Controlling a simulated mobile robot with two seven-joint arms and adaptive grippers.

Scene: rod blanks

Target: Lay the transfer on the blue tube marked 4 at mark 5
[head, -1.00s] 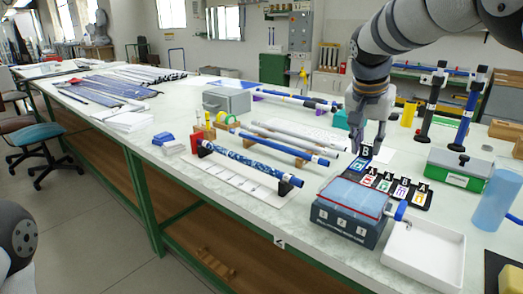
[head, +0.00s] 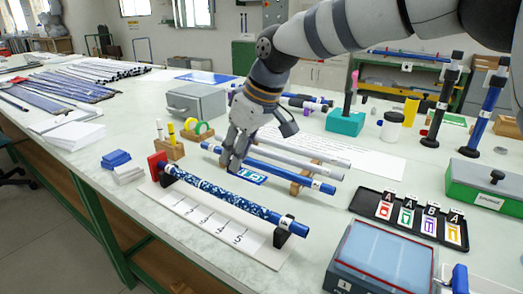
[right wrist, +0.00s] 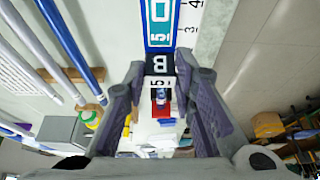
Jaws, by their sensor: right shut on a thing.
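My right gripper (head: 235,165) is shut on a blue-and-white transfer (head: 251,177) and holds it above the table, behind the patterned blue tube (head: 225,196). In the right wrist view the black tab marked B (right wrist: 160,65) sits between the fingers, with the blue transfer (right wrist: 160,22) beyond it. The patterned tube lies across a stand with a red left end stop (head: 157,166) and a black right support. A white board (head: 210,222) with numbered marks, 5 near its right end, lies in front. A plain blue tube (head: 292,173) lies behind. Tube numbers are too small to read.
A black tray (head: 370,208) with several lettered cards and a box with a blue clear lid (head: 385,260) stand at right. A wooden marker holder (head: 170,149), tape rolls (head: 198,130) and blue blocks (head: 116,158) stand at left. Grey tubes (head: 310,150) lie behind.

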